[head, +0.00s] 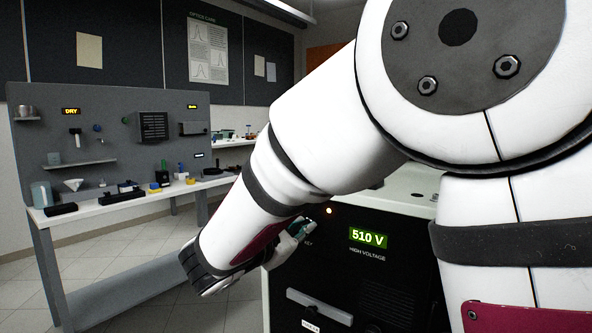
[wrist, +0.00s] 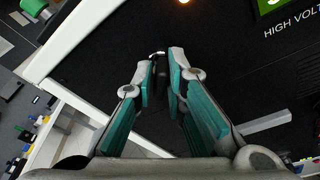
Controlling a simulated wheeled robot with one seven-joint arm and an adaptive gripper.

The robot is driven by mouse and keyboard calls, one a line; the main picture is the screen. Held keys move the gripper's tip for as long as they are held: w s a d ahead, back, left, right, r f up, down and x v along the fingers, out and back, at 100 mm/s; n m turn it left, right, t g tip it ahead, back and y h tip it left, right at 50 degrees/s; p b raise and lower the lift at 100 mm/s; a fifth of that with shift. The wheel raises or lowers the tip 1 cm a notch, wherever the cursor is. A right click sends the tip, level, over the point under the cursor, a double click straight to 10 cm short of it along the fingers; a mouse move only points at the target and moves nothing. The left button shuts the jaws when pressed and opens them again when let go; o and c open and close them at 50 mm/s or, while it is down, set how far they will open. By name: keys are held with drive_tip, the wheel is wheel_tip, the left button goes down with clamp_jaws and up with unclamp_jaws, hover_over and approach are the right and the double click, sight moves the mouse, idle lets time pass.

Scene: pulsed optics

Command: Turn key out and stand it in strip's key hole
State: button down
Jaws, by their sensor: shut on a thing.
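My gripper (head: 296,230) is at the upper left of the black high-voltage cabinet front (head: 390,280), by the KEY label. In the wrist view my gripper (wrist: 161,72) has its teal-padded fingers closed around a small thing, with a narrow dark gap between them. A small silvery bit, probably the key (wrist: 158,53), shows at the fingertips; the rest is hidden between the fingers. I cannot tell whether it is in the cabinet's lock or how it is turned. I cannot make out the strip's key hole in either view.
The cabinet shows a lit "510 V" display (head: 368,238), an orange lamp (head: 329,211) and a pale handle (head: 318,306) low down. A bench (head: 130,201) with several small items and a grey back panel (head: 110,110) stands at left. Floor between is clear.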

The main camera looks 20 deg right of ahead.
drive_tip(key=n+p, duration=0.1)
drive_tip(key=p, duration=0.1)
drive_tip(key=n+g+p, duration=0.1)
drive_tip(key=p, duration=0.2)
drive_tip(key=shift+d+r+n, duration=0.2)
drive_tip(key=shift+n, duration=0.1)
drive_tip(key=shift+f+n, duration=0.15)
drive_tip(key=shift+n, duration=0.15)
drive_tip(key=shift+h+p, duration=0.3)
drive_tip(key=shift+p, duration=0.15)
drive_tip(key=shift+n+p, duration=0.5)
drive_tip(key=shift+p, duration=0.7)
drive_tip(key=n+g+p, duration=0.1)
drive_tip(key=p, duration=0.2)
drive_tip(key=shift+n+h, duration=0.3)
drive_tip(key=shift+n, duration=0.1)
drive_tip(key=shift+n+p, duration=0.4)
drive_tip(key=shift+p, duration=0.35)
drive_tip(key=c, duration=2.3)
unclamp_jaws()
drive_tip(key=shift+w, duration=0.1)
clamp_jaws()
